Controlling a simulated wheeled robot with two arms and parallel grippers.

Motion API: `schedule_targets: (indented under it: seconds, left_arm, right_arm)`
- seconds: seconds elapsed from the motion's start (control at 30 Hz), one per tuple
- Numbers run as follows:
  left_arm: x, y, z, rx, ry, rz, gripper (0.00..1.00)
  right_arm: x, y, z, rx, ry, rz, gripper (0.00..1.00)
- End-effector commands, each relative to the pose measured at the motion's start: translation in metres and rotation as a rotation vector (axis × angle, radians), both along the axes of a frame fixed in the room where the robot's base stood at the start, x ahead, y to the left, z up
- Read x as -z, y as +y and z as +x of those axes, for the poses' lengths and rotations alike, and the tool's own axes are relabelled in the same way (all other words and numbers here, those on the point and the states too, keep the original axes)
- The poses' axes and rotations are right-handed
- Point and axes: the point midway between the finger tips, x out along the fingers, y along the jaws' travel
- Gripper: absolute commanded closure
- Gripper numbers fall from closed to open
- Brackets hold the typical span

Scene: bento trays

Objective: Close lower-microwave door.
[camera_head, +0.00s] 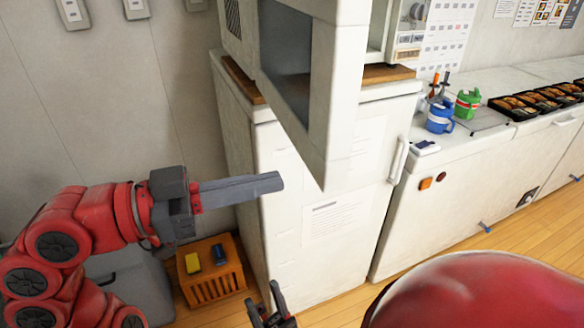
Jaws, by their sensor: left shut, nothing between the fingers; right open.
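The white microwave (405,58) stands on a wooden board on top of a white fridge. Its door (333,110) is open and swung out toward me, with a dark window on its left face. The door's lower corner hangs in front of the fridge. My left gripper (281,181) is shut and empty, left of the door's lower part and apart from it in the picture. My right gripper (272,300) is open and empty at the bottom, below the door. The upper part of the microwave is cut off by the frame.
The fridge (300,240) has a handle on its right. A wooden crate (212,292) with yellow and dark items stands on the floor at left. At right, a counter (470,165) holds a blue mug (438,121), a green cup (467,104) and bento trays (520,114).

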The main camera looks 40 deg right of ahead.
Motion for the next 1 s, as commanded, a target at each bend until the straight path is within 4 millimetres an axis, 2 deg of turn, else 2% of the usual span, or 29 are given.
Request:
schedule_targets:
  seconds: [0.1,0.3,0.8,1.0]
  left_arm:
    - [-0.002,-0.02,-0.007,0.003,0.001,-0.001,1.0]
    - [-0.002,-0.038,-0.013,0.001,0.001,-0.002,1.0]
    - [0.0,-0.043,-0.014,-0.003,0.0,-0.002,1.0]
    - [0.003,-0.063,-0.023,-0.015,-0.002,-0.003,1.0]
  right_arm:
    - [-0.007,0.0,0.0,0.0,0.0,0.0,0.52]
    - [-0.011,0.0,0.0,0.0,0.0,0.0,0.52]
    - [-0.01,0.0,0.0,0.0,0.0,0.0,0.52]
    - [0.001,0.0,0.0,0.0,0.0,0.0,0.52]
